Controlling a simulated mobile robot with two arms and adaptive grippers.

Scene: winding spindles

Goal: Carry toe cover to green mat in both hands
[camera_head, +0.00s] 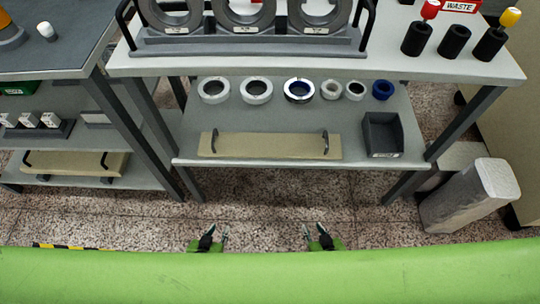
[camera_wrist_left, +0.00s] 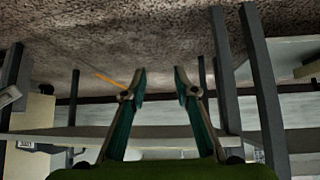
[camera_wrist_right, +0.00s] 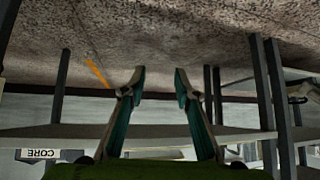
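In the head view, a long beige panel with two dark upright handles, which looks like the toe cover (camera_head: 270,146), lies along the front of the middle table's lower shelf. My left gripper (camera_head: 216,232) and my right gripper (camera_head: 314,230) are in front of that shelf, nearer to me and apart from the panel. Both are empty. The left wrist view shows the left fingers (camera_wrist_left: 160,82) spread apart, and the right wrist view shows the right fingers (camera_wrist_right: 160,82) spread likewise. I cannot make out a green mat.
The lower shelf (camera_head: 300,119) also holds several rings and a dark open bin (camera_head: 383,135). A similar beige panel (camera_head: 75,163) with handles sits low on the left rack. A grey-white block (camera_head: 470,196) stands on the floor at right. Speckled floor before the shelf is clear.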

